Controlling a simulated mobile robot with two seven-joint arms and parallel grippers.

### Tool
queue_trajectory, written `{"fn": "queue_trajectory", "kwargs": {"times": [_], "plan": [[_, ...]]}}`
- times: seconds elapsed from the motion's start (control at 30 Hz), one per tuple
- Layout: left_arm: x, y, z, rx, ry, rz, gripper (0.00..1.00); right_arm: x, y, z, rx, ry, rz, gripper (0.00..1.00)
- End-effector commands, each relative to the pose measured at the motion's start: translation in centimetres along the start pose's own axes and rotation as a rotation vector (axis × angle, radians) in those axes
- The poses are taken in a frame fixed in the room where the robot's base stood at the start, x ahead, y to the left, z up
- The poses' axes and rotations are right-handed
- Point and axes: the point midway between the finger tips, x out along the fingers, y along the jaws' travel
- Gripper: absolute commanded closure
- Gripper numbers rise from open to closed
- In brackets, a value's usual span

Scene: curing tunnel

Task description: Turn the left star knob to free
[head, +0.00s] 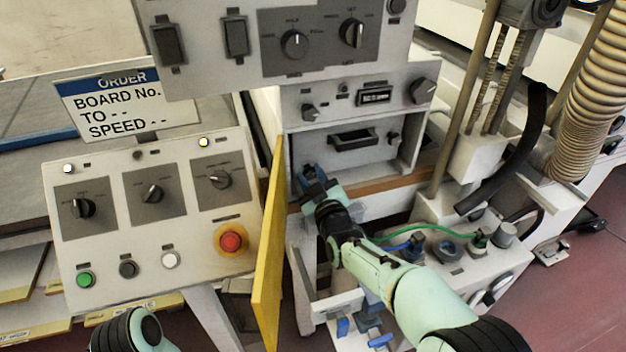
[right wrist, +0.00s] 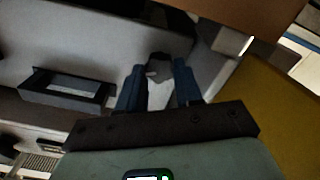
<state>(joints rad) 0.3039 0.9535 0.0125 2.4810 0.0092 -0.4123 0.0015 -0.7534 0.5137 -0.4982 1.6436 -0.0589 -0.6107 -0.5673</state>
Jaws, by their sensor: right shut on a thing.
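The left star knob (right wrist: 158,67) is a dark grey knob with a small light mark, on the pale front face in the right wrist view. My right gripper (right wrist: 157,88) has its two blue fingers on either side of it and is shut on it. In the head view my right gripper (head: 312,182) is at the left end of that front face and hides the knob. The right star knob (head: 393,138) is dark and uncovered on the same face. My left gripper is out of view; only part of my left arm shows at the bottom left.
A black pull handle (head: 352,138) lies between the two knobs. A yellow panel (head: 269,255) stands open close left of my right gripper. A control panel (head: 110,255) with a red button (head: 231,241) is further left. Hoses and a green cable (head: 405,231) are at right.

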Motion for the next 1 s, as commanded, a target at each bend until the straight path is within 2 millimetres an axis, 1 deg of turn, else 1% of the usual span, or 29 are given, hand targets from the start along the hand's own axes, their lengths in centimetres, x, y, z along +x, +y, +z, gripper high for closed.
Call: {"fn": "queue_trajectory", "kwargs": {"times": [0.7, 1.0], "plan": [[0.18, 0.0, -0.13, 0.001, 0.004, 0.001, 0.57, 0.0, -0.25, 0.1, -0.682, -0.001, -0.001, 0.96], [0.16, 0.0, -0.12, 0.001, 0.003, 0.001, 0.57, -0.01, -0.31, 0.17, -0.927, -0.001, -0.001, 0.96]]}}
